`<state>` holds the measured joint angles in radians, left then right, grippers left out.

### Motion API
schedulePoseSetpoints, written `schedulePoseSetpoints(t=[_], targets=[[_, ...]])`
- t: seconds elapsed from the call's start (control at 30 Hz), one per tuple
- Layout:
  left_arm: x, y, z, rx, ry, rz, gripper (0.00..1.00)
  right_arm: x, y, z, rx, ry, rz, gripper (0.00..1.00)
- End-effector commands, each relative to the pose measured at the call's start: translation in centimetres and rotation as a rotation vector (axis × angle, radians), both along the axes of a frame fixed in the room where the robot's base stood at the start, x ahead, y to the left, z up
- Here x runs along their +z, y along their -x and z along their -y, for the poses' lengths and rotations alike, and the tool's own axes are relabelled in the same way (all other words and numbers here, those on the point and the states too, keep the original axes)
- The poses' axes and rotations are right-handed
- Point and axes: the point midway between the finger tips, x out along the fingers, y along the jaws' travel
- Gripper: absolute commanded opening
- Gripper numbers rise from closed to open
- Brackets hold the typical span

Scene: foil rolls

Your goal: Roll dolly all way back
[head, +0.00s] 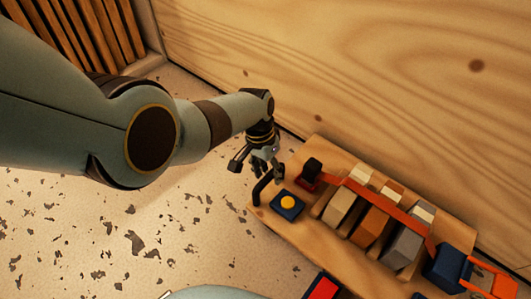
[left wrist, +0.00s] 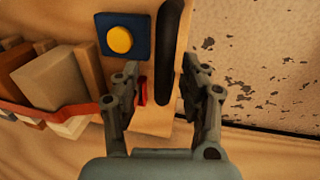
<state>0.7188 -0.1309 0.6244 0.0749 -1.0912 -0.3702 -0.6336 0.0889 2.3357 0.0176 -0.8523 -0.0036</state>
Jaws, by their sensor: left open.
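The dolly looks to be the low wooden platform (head: 365,250) by the wooden wall in the head view. Its bare wood also shows in the left wrist view (left wrist: 150,118). A black bar handle (head: 262,188) stands at its left end. My left gripper (head: 264,168) is open and empty, close by the handle. In the left wrist view, the black handle (left wrist: 169,55) shows between the two spread fingers (left wrist: 163,85). I cannot tell whether either finger touches it. My right gripper is not in view.
The platform carries a blue block with a yellow button (head: 288,203) and several slabs under an orange strap (head: 385,212). A blue block (head: 447,268) stands at its right end. A wooden wall (head: 350,70) runs behind. Speckled floor (head: 150,245) lies open at left.

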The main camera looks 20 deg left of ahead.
Motion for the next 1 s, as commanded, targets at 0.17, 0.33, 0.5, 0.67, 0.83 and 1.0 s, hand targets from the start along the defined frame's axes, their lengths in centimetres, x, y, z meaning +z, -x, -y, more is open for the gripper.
schedulePoseSetpoints(t=[0.17, 0.33, 0.5, 0.67, 0.83, 1.0], targets=[[2.1, 0.0, -0.4, 0.001, 0.000, 0.002, 0.44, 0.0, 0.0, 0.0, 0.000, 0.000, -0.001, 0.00], [5.2, -0.2, -0.9, 0.001, 0.000, 0.003, 0.44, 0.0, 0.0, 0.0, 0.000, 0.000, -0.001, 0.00], [8.4, -0.5, -1.5, 0.000, 0.002, 0.001, 0.44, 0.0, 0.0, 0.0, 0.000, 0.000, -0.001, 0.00], [10.3, -0.6, -1.8, 0.000, 0.002, -0.001, 0.44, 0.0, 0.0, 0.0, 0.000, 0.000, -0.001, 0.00], [10.8, -0.6, -1.9, 0.000, 0.001, -0.003, 0.44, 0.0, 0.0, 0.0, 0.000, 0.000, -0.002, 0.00], [10.8, -0.6, -1.9, 0.000, 0.001, -0.003, 0.44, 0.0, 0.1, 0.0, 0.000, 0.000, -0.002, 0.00]])
